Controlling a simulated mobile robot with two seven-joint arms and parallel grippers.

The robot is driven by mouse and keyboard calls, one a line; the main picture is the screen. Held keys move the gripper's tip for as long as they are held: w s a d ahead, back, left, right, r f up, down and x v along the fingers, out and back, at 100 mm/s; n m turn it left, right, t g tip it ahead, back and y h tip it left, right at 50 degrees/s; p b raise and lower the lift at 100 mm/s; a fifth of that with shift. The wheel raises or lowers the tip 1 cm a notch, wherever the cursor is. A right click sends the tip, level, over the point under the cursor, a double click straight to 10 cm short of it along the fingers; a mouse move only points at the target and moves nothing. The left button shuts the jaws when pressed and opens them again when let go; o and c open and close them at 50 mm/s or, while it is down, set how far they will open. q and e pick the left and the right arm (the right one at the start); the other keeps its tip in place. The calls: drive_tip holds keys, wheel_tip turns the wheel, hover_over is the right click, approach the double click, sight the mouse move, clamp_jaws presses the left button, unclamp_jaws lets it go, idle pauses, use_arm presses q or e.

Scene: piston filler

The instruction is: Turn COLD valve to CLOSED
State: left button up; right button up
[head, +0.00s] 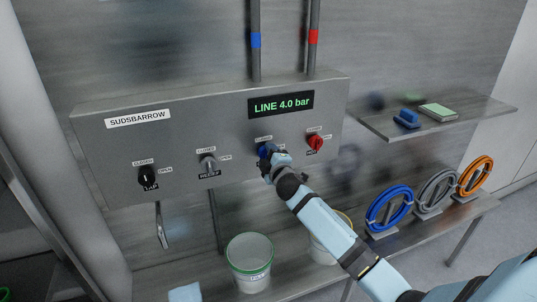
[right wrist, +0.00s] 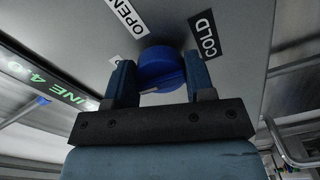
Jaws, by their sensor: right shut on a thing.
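The COLD valve is a round blue knob (head: 263,150) on the grey panel, below the display and left of the red knob in the head view. My right gripper (head: 270,160) reaches it from the lower right and partly hides it. In the right wrist view the blue knob (right wrist: 160,67) sits between the two fingers of my right gripper (right wrist: 160,82), which are shut on it. The COLD label (right wrist: 205,36) and the OPEN label (right wrist: 125,17) show on the panel beside it. The knob's exact pointing direction is unclear. My left gripper is not in view.
The grey panel (head: 110,150) also carries a red HOT knob (head: 315,142), a grey knob (head: 208,163) and a black knob (head: 147,177). The display (head: 281,104) reads LINE 4.0 bar. A white bucket (head: 250,265) stands below; coiled hoses (head: 390,208) stand at right.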

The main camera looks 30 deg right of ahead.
drive_tip(key=shift+n, duration=0.6)
drive_tip(key=o, duration=0.9)
drive_tip(key=b+v, duration=0.2)
drive_tip(key=v, duration=1.1)
drive_tip(key=shift+s, duration=0.4)
